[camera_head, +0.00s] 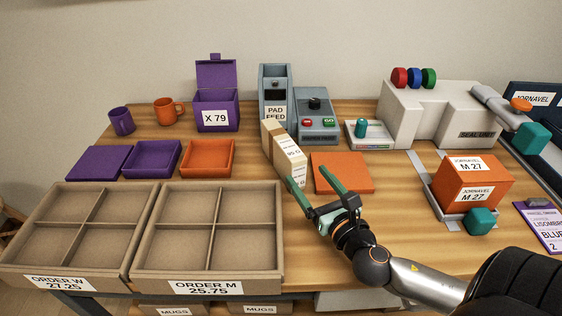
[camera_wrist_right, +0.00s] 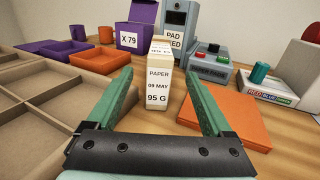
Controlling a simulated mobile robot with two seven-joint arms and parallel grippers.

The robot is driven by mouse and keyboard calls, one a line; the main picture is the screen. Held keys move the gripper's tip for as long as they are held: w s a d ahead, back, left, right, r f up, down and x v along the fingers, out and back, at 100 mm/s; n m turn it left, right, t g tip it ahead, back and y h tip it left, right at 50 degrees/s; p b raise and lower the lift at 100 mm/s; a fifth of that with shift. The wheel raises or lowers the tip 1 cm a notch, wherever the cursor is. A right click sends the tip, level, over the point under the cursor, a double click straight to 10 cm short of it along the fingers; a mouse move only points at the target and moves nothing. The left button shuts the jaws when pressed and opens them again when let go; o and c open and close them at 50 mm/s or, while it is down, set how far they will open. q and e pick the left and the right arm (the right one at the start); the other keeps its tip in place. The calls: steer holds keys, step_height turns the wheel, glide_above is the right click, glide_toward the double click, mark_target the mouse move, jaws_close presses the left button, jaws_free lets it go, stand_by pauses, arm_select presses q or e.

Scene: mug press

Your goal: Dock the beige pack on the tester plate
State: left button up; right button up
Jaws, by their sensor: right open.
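The beige pack (camera_head: 290,158) stands on the table in front of the pad feed machine. In the right wrist view the pack (camera_wrist_right: 159,87) is upright, its white label reading PAPER, 09 MAY, 95 G. My right gripper (camera_head: 307,174) is open, its green fingers pointing at the pack. In the wrist view the pack appears between the fingers, with a gap on each side. I cannot tell which surface is the tester plate. My left gripper is not in view.
An orange flat panel (camera_head: 345,173) lies right of the pack. The pad feed machine (camera_head: 274,88) stands behind it, a purple box (camera_head: 217,106) and orange tray (camera_head: 207,157) left. A divided cardboard tray (camera_head: 207,232) is front left. A white machine (camera_head: 437,113) stands back right.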

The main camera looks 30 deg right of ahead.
mark_target(286, 147)
steer(key=shift+w+d+r, duration=0.1)
steer(key=shift+w+d, duration=0.2)
steer(key=shift+w, duration=1.75)
steer(key=shift+w+d+f, duration=0.1)
steer(key=shift+w+d, duration=0.25)
steer(key=shift+w, duration=1.7)
steer(key=shift+w+d+r, duration=0.1)
steer(key=shift+w+d, duration=0.2)
steer(key=shift+w, duration=1.75)
jaws_close()
